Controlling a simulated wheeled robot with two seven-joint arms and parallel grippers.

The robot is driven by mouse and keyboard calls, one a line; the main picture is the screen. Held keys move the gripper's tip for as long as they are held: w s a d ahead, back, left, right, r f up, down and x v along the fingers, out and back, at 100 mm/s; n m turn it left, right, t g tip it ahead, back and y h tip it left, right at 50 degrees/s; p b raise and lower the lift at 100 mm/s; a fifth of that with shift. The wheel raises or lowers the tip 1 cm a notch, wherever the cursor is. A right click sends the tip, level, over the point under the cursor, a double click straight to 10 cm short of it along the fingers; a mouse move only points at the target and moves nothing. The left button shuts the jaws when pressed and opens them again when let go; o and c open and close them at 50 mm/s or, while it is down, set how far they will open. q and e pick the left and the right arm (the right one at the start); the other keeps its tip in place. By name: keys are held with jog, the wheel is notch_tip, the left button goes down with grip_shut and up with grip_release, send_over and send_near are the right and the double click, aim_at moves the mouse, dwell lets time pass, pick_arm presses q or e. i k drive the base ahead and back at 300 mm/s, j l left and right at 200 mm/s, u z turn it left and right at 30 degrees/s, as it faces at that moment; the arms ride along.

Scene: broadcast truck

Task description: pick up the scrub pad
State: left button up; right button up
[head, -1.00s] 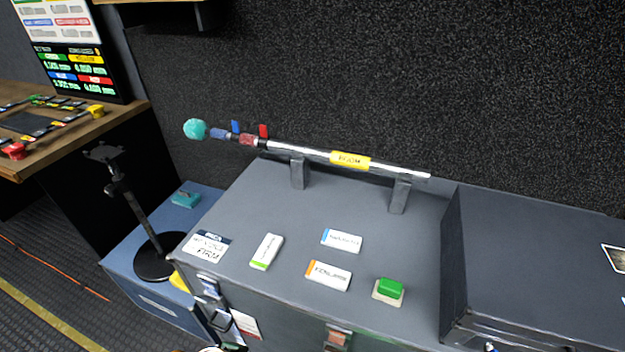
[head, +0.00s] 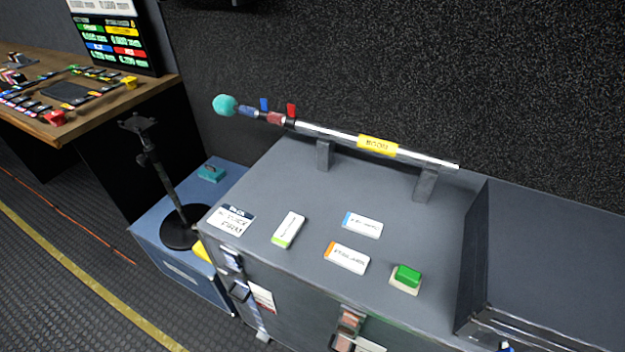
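No thing in view is clearly marked as the scrub pad, and I cannot tell which of two small things it is. One is a teal block (head: 211,173) with a dark, handle-like part on top, lying on the blue case (head: 150,222) at the left. The other is a green block (head: 407,275) on a slightly larger cream base, near the front right of the grey case top (head: 300,262). Nothing touches or covers either one. Neither of my grippers shows in the view.
A boom pole (head: 420,158) with a teal tip rests on two supports along the grey case's back. Several white labelled blocks (head: 347,258) lie in front. A black stand (head: 180,228) rises from the blue case beside the teal block. A wooden desk (head: 110,112) is at left.

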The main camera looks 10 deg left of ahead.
aim_at(408, 279)
jog(key=z, duration=1.5)
jog(key=i+l+u, duration=0.1)
jog(key=l+u, duration=0.9)
jog(key=k+l+u, duration=0.1)
jog(key=l+u, duration=0.4)
